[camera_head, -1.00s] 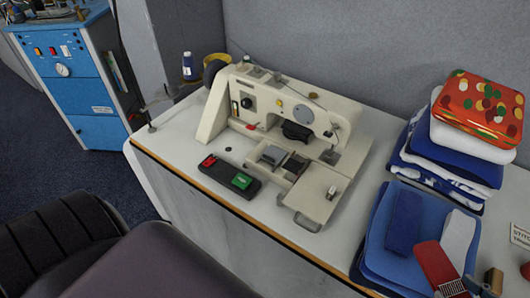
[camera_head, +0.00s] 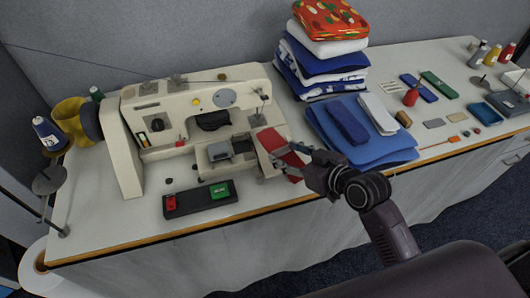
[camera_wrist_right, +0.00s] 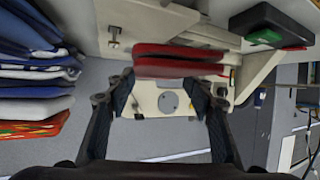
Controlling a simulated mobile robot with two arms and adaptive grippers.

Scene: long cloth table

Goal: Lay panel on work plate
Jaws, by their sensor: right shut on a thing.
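My right gripper (camera_head: 292,170) is shut on a red panel (camera_head: 273,141) and holds it at the right end of the white sewing machine (camera_head: 200,120). The panel is tilted and lies over the pale work plate (camera_head: 284,129), hiding much of it. I cannot tell whether panel and plate touch. In the right wrist view the red panel (camera_wrist_right: 180,62) shows as two red layers between the fingertips (camera_wrist_right: 172,85). My left gripper is not in view.
A black control box (camera_head: 200,198) with red and green buttons stands in front of the machine. Blue folded cloths (camera_head: 385,150) lie to the right, with a tall fabric stack (camera_head: 320,65) behind. Thread spools (camera_head: 48,133) stand at the left. Small tools lie further right.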

